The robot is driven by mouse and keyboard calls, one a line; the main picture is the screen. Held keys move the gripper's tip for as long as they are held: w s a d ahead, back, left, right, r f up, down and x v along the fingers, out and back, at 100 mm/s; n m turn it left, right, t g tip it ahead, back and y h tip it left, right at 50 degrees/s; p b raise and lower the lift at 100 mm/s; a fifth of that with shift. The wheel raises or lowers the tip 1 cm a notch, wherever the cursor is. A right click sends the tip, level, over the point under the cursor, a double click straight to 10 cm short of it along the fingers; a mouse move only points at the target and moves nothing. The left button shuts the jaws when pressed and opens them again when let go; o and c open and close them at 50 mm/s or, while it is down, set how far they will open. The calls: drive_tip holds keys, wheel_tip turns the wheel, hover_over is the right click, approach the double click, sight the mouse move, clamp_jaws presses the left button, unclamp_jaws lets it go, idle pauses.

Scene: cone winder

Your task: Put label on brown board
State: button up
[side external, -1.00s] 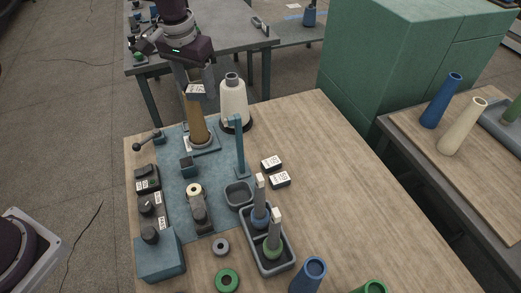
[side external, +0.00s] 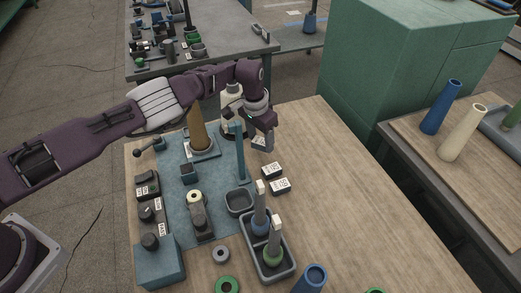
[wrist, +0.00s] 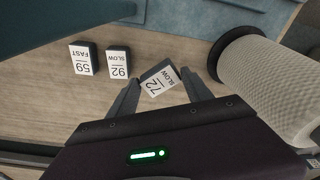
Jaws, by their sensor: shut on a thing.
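My gripper (side external: 262,141) is shut on a small dark block with a white label reading 72 SLOW (wrist: 160,81), seen tilted between the fingertips (wrist: 160,88) in the wrist view. It is over the brown wooden board (side external: 325,190), close to its far part. I cannot tell whether the block touches the board. Two similar label blocks lie side by side on the board nearby, 92 SLOW (wrist: 118,62) and 59 FAST (wrist: 84,58). They also show in the side view, just below the gripper. My gripper partly hides the held block there.
A white cone (wrist: 268,92) stands close beside my gripper. A blue post (side external: 241,155), a brown cone (side external: 197,128) and a blue-grey mat (side external: 175,190) are to the left. A two-part tray (side external: 266,250) is nearer. The board's right side is clear.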

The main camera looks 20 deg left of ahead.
sight(260, 148)
wheel_tip(260, 148, down, 4)
drive_tip(key=shift+f, duration=0.2)
drive_tip(key=shift+a, duration=0.1)
drive_tip(key=shift+f, duration=0.2)
drive_tip(key=o, duration=1.1)
drive_tip(key=shift+r, duration=0.1)
drive_tip(key=shift+c, duration=0.2)
